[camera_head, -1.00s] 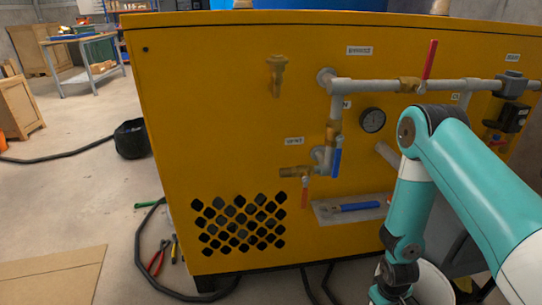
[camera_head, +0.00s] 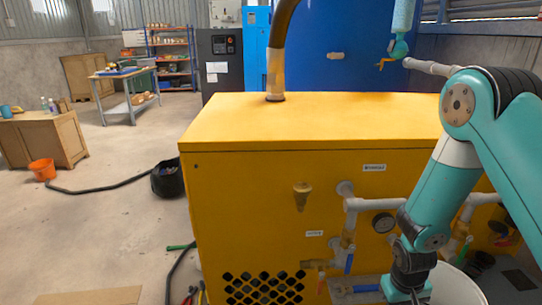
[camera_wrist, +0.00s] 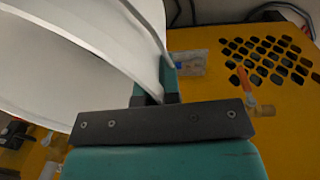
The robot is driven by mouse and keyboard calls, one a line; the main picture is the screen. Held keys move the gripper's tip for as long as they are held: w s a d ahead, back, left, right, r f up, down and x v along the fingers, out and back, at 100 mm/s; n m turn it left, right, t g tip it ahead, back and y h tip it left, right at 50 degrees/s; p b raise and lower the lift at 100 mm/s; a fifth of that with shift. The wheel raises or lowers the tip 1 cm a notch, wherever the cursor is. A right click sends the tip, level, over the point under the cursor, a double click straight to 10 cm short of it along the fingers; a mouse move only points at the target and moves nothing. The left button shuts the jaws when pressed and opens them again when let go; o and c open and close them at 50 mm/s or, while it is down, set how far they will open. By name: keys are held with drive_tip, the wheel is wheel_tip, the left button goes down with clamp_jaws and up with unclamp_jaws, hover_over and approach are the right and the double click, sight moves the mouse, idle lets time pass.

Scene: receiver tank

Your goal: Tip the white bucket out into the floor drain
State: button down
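The white bucket (camera_head: 455,288) shows at the bottom right in the head view, partly behind my arm and cut off by the frame edge. In the wrist view the bucket (camera_wrist: 75,45) fills the upper left, with its wall close up. My gripper (camera_wrist: 156,85) has one finger on each side of the bucket's wall at the rim and is shut on it. The bucket's contents are out of sight. I see no floor drain in either view.
A yellow machine cabinet (camera_head: 300,125) with pipes and valves stands right in front. A workbench (camera_head: 125,90) stands farther back. The floor at left is mostly clear.

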wheel_tip(320, 180, up, 8)
drive_tip(key=a+p, duration=0.1)
drive_tip(key=p, duration=0.2)
drive_tip(key=shift+w+f, duration=0.2)
drive_tip(key=shift+f, duration=0.05)
